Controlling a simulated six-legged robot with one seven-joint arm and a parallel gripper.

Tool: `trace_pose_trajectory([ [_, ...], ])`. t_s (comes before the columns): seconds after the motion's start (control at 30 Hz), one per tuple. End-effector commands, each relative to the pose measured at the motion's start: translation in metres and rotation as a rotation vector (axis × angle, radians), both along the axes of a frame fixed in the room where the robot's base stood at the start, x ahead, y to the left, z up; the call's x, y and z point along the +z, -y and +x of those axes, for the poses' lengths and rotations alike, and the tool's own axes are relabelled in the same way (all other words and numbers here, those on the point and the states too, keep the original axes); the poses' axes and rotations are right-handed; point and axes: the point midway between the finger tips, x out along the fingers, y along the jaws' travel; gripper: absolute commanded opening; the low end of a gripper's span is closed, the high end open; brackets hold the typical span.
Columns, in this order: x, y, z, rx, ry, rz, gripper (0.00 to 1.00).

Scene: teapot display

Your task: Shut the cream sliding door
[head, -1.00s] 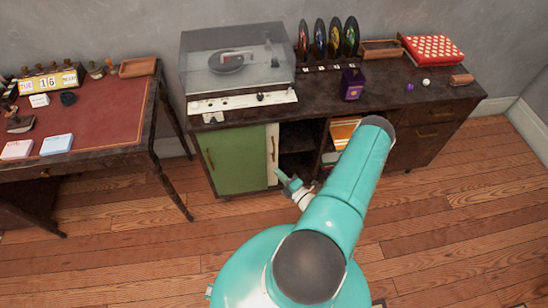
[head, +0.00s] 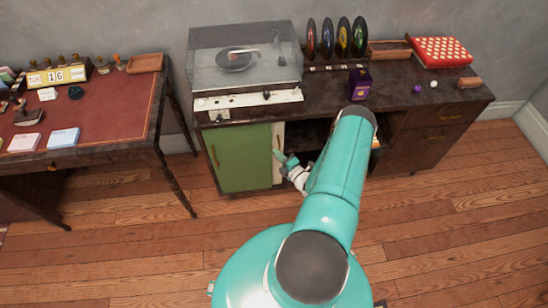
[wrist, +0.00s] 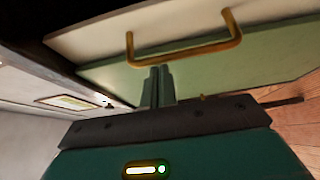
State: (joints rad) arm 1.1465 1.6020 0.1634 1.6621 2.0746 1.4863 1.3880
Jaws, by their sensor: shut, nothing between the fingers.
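The cream sliding door (head: 279,178) shows in the head view as a narrow upright strip at the right edge of the green door (head: 243,160). The rest of it appears to lie behind the green door, and the opening to its right is dark. In the wrist view the cream door (wrist: 88,42) is a pale band with a brass handle (wrist: 185,57) sticking out. My gripper (wrist: 160,70) is shut and empty. Its fingertips are close beside the handle's bar, on the green door's side; I cannot tell whether they touch. In the head view my gripper (head: 278,155) overlaps the cream strip.
A record player (head: 245,60) stands on the cabinet top (head: 400,95), with a purple box (head: 359,85) and colored discs (head: 343,38) to its right. My arm hides much of the cabinet's middle. A desk (head: 100,125) stands to the left. The wooden floor in front is clear.

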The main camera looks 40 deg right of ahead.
Motion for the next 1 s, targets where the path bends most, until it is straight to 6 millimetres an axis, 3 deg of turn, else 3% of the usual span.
trace_pose_trajectory([
  [0.37,0.000,0.002,-0.001,-0.001,0.000,-0.001,0.00],
  [0.53,0.000,0.014,-0.009,-0.004,-0.001,-0.003,0.00],
  [0.67,0.000,0.034,-0.023,-0.006,0.000,-0.004,0.00],
  [1.0,0.000,0.109,-0.075,-0.007,0.000,-0.006,0.00],
])
